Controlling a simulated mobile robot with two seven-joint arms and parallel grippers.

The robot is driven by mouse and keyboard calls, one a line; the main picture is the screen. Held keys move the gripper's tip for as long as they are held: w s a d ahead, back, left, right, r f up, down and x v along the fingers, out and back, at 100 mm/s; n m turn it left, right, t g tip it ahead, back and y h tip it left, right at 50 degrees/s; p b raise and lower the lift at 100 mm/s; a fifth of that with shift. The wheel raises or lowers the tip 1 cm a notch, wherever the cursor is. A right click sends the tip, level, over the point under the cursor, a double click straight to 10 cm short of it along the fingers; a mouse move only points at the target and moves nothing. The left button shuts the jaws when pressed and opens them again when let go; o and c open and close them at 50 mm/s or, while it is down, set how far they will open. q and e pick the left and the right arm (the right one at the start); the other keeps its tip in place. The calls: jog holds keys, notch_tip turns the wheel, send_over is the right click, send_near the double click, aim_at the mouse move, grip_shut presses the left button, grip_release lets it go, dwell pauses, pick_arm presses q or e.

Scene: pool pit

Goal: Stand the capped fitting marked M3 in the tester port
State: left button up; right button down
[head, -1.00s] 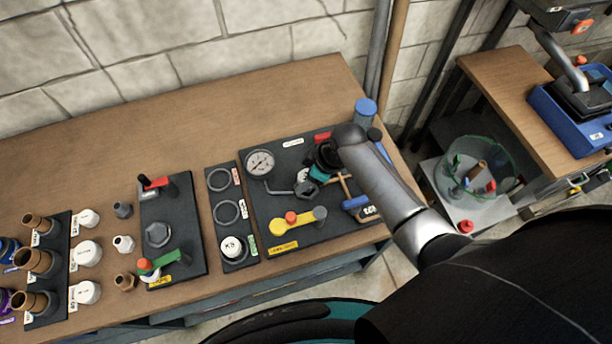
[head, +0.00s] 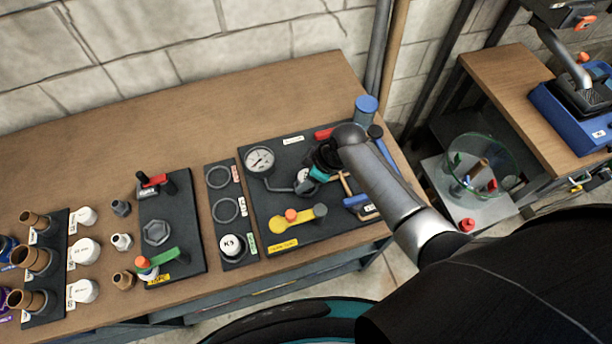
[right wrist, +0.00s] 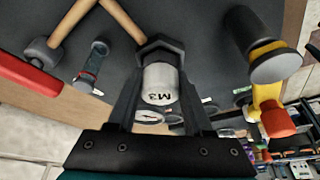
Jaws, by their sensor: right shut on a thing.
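The capped fitting marked M3 (right wrist: 160,84) has a white cap and sits between the two dark fingers of my right gripper (right wrist: 160,100) in the right wrist view. A dark hexagonal piece (right wrist: 160,48) is directly beyond the cap. I cannot tell whether it is the port or part of the fitting. In the head view my right gripper (head: 318,168) is low over the tester board (head: 345,228), at the grey tester port (head: 306,187) joined by a pipe to the gauge (head: 260,160). The fitting's lower end is hidden, so its seating is unclear. My left gripper is out of view.
A yellow lever with an orange knob (head: 291,215) lies in front of the port. A fitting marked K3 (head: 233,245) stands on the ring board (head: 224,178). A wooden-handled tool (head: 347,185) lies right of the port. A clear bin (head: 478,165) stands lower right.

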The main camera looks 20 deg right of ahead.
jog(key=shift+p, duration=0.3)
dwell(0.5)
grip_release()
dwell(0.5)
notch_tip(320, 180, up, 3)
jog(key=p, duration=0.3)
jog(key=shift+r, duration=0.1)
jog(key=shift+r+p, duration=0.9)
jog(key=shift+r, duration=1.5)
